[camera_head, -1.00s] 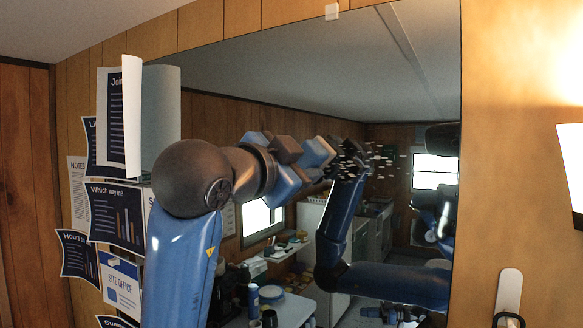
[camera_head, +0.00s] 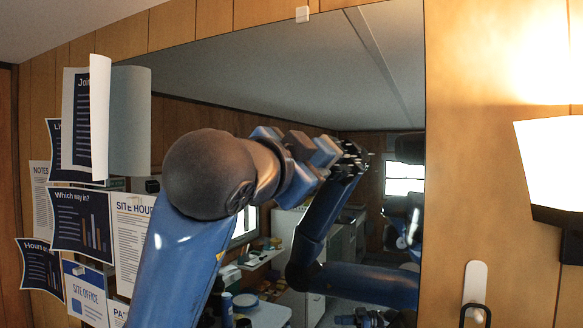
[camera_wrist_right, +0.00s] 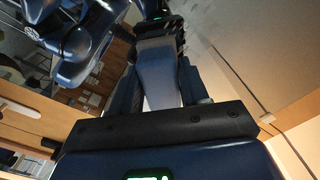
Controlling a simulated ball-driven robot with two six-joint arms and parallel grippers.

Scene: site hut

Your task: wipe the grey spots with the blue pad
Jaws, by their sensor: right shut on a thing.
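The large mirror (camera_head: 240,85) fills the middle of the wall in the head view. My right gripper (camera_head: 318,158) is in front of it, close to its surface; I cannot tell if it touches. In the right wrist view the gripper is shut on the blue pad (camera_wrist_right: 158,75), which looks grey-blue between the two fingers. In the head view the fingers largely hide the pad. Pale specks and dark shapes crowd together just right of the fingertips; I cannot separate grey spots from the reflection there. My left gripper is not in view.
The room and arm inside the mirror are reflections.

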